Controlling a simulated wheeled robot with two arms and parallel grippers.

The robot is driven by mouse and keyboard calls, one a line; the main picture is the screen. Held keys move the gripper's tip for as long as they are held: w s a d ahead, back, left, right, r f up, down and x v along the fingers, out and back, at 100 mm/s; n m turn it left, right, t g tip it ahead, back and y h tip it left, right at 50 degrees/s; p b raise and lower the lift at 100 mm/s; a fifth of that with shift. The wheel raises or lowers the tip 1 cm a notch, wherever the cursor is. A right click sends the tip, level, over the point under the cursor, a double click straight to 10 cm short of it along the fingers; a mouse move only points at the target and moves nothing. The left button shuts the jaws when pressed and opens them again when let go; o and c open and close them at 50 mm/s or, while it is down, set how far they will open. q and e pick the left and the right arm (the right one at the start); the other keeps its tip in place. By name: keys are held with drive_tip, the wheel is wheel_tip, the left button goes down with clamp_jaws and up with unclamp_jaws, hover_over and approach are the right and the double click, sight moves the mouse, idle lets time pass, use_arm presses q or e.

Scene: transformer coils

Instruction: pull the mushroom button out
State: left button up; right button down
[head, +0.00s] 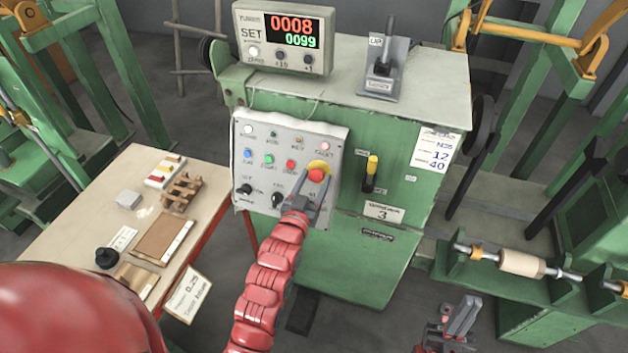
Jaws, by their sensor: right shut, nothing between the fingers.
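The red mushroom button (316,175) sits in a yellow surround (320,164) at the right side of the grey control panel (251,176). My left gripper (317,180) reaches up to it from below. Its two fingers are spread, one on each side of the button. I cannot tell whether either finger touches it. The gripper's body hides the panel's lower right part. My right gripper (458,318) is shut and empty, low in the view, away from the panel.
Other buttons and black knobs (278,199) lie close to the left gripper. A yellow-topped lever (371,172) stands right of the panel. A counter display (284,38) and lever stand (386,70) are on top. A cluttered table (84,203) is at left; a roller (522,263) is at right.

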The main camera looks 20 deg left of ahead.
use_arm(q)
clamp_jaws()
drive_tip(key=shift+s+f+b, duration=0.15)
drive_tip(key=shift+s+b, duration=0.15)
drive_tip(key=shift+b, duration=0.65)
drive_tip(key=shift+s+r, duration=0.15)
drive_tip(key=shift+r, duration=0.05)
drive_tip(key=shift+o, duration=0.3)
unclamp_jaws()
drive_tip(key=o, duration=0.3)
drive_tip(key=shift+s+r, duration=0.15)
drive_tip(key=shift+o, duration=0.2)
